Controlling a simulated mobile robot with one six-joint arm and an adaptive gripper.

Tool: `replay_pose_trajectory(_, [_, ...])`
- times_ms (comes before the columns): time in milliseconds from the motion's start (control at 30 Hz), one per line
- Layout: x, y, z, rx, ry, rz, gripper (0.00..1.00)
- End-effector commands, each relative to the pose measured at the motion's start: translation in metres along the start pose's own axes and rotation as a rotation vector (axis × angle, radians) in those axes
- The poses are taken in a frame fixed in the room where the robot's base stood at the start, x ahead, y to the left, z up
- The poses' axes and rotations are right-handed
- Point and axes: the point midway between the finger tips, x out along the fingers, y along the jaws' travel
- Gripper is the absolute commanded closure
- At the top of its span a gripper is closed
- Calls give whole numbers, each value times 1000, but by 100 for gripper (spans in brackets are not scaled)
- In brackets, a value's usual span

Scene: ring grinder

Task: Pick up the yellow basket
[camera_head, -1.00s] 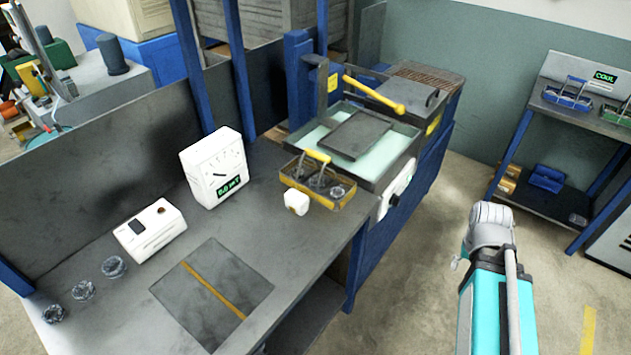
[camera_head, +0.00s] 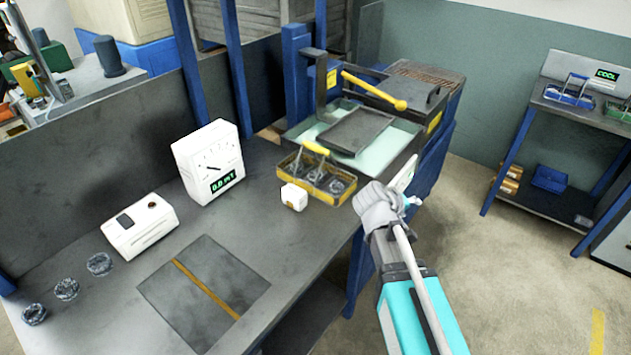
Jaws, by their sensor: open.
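The yellow basket (camera_head: 322,194) stands on the grey workbench (camera_head: 250,230), against the front of the grinder. It has a yellow handle grip (camera_head: 316,148) on top and holds several dark rings. My gripper (camera_head: 385,204) is to the right of the basket and nearer the camera, by the bench's right edge. It is open, and I see nothing in it. A gap shows between my gripper and the basket, and its fingers are small and hard to make out.
A small white block (camera_head: 294,197) sits just in front of the basket. The grinder (camera_head: 420,140) with a yellow lever (camera_head: 374,91) rises behind it. A white gauge (camera_head: 208,163) and a white box (camera_head: 139,227) stand left. A rack (camera_head: 575,115) stands far right.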

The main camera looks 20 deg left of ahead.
Motion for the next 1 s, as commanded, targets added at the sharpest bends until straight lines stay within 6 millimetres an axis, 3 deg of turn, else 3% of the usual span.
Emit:
replay_pose_trajectory(267, [-47,-41,-73,-170,223,182,37])
replay_pose_trajectory(600, [-134,-102,-149,-364,506,398,37])
replay_pose_trajectory(800, [-181,-133,-175,-446,634,493,37])
replay_pose_trajectory(1000, [-201,-145,-184,-479,686,532,37])
